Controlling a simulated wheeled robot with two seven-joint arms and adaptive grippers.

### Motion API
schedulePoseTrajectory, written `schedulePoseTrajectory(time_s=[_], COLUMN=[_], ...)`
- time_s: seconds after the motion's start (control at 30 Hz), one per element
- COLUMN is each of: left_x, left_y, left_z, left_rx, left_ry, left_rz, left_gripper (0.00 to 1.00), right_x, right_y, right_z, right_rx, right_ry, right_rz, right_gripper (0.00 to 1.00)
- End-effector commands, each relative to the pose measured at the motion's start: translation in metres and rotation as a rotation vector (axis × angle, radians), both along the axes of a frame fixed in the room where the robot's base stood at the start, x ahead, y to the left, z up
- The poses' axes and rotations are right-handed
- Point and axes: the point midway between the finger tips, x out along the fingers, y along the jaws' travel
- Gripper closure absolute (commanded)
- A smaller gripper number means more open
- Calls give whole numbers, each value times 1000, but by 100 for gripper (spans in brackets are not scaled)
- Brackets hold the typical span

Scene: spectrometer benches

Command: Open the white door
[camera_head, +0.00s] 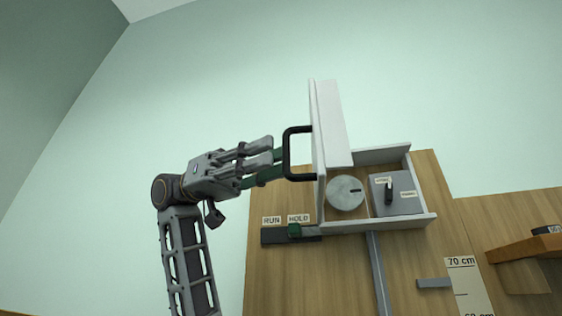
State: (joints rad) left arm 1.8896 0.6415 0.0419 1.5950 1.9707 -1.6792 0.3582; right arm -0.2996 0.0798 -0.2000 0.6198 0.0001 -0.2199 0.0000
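The white door (335,125) stands swung out from a white-walled box on the wooden board, so the inside of the box shows. A black bar handle (287,155) is on the door's left face. My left gripper (279,160) is just left of the handle, with its fingers pointing at it. The fingers look parted, with a gap between them and nothing seen held. Whether a fingertip touches the handle I cannot tell. My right gripper is out of view.
Inside the box are a round grey dial (345,193) and a grey switch plate (407,193). Below left is a RUN/HOLD slider with a green knob (294,230). A wooden ledge (525,247) juts out at right.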

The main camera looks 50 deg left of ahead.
Motion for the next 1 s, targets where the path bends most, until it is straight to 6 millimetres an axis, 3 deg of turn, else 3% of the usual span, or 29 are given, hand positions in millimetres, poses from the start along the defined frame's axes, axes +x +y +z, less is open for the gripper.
schedulePoseTrajectory(time_s=[0.3, 0.5, 1.0], left_x=[-12, -17, -19], left_y=[47, 67, 74], left_z=[1, 0, 0], left_rx=[-3, -2, -1], left_ry=[-1, 0, 0], left_rz=[1, 0, 0], left_gripper=[81, 81, 81], right_x=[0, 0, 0], right_y=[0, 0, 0], right_z=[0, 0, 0], right_rx=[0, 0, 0], right_ry=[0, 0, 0], right_rz=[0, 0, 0], right_gripper=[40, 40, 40])
